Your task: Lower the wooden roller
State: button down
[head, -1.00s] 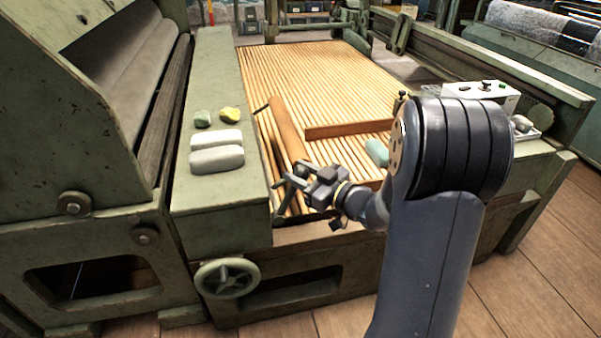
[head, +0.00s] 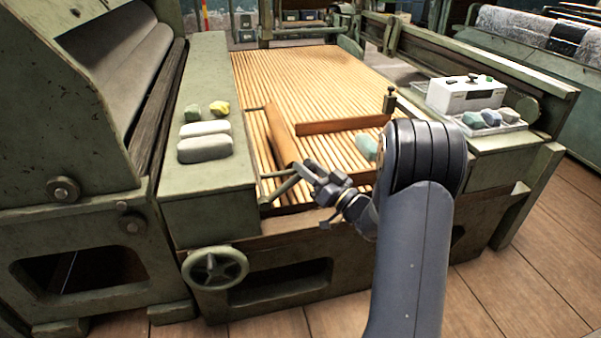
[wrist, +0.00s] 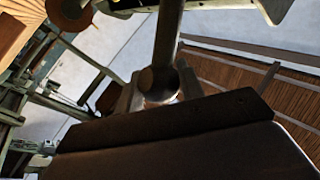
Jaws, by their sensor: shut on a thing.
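The wooden roller (head: 281,134) is a reddish-brown cylinder lying lengthwise along the left side of the slatted bed, with a thin metal rod at its far end. I cannot tell whether it touches the slats. My gripper (head: 306,174) is at the roller's near end, shut on a grey-green metal lever (head: 281,190) that slants down to the left. In the wrist view the lever, a round bar (wrist: 168,38), runs up from between my fingers (wrist: 160,92). The dark body of my gripper hides the lower part of that view.
A brown wooden bar (head: 345,125) lies across the slatted bed (head: 300,75). Pale blocks (head: 205,148) and small stones rest on the green ledge (head: 208,80) at left. A handwheel (head: 215,268) is below. A white box (head: 466,95) and a tray of stones stand at right.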

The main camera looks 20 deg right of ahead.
jog(key=shift+d+f+m+t+h+b, duration=0.3)
jog(key=shift+d+f+m+t+b, duration=0.2)
jog(key=shift+f+m+b, duration=0.4)
jog(key=shift+d+f+m+t+h+b, duration=0.35)
jog(key=shift+f+m+t+b, duration=0.4)
jog(key=shift+m, duration=0.3)
jog(key=shift+d+f+m+t+h+b, duration=0.25)
jog(key=shift+d+f+m+t+b, duration=0.2)
jog(key=shift+f+m+b, duration=0.45)
jog(key=shift+f, duration=0.15)
jog(key=c, duration=0.9)
grip_release()
jog(key=p+v, duration=0.1)
jog(key=v, duration=0.9)
jog(key=shift+s+d+f+p, duration=0.2)
jog(key=shift+s+f+p, duration=0.05)
jog(key=shift+s+p, duration=0.05)
